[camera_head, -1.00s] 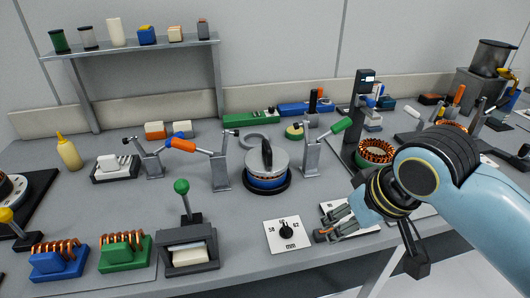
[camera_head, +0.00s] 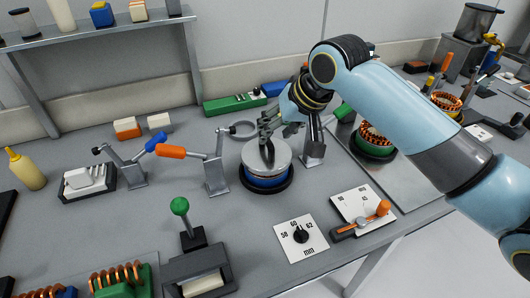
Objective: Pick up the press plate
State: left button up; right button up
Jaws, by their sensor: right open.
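The press plate (camera_head: 282,157) is a round silver disc with an upright black handle (camera_head: 267,152). It lies on a blue ring (camera_head: 266,182) over a black round base (camera_head: 284,189) in the middle of the bench. My right gripper (camera_head: 268,130) is open and reaches over the plate from behind, its dark fingers at the top of the handle. Whether the fingers touch the handle is not clear. My left gripper is not in view.
A toggle clamp with an orange handle (camera_head: 171,151) stands left of the plate. Another clamp post (camera_head: 313,147) stands close on its right, partly behind my right gripper. A dial card (camera_head: 301,238) lies in front, and a green-knobbed lever press (camera_head: 180,206) stands front left.

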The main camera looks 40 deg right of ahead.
aim_at(266, 149)
jog(key=x, duration=0.5)
jog(key=shift+w+d+p, duration=0.15)
jog(key=shift+p, duration=0.15)
jog(key=shift+w+f, duration=0.1)
jog(key=shift+f, duration=0.05)
jog(key=c, duration=0.5)
grip_shut()
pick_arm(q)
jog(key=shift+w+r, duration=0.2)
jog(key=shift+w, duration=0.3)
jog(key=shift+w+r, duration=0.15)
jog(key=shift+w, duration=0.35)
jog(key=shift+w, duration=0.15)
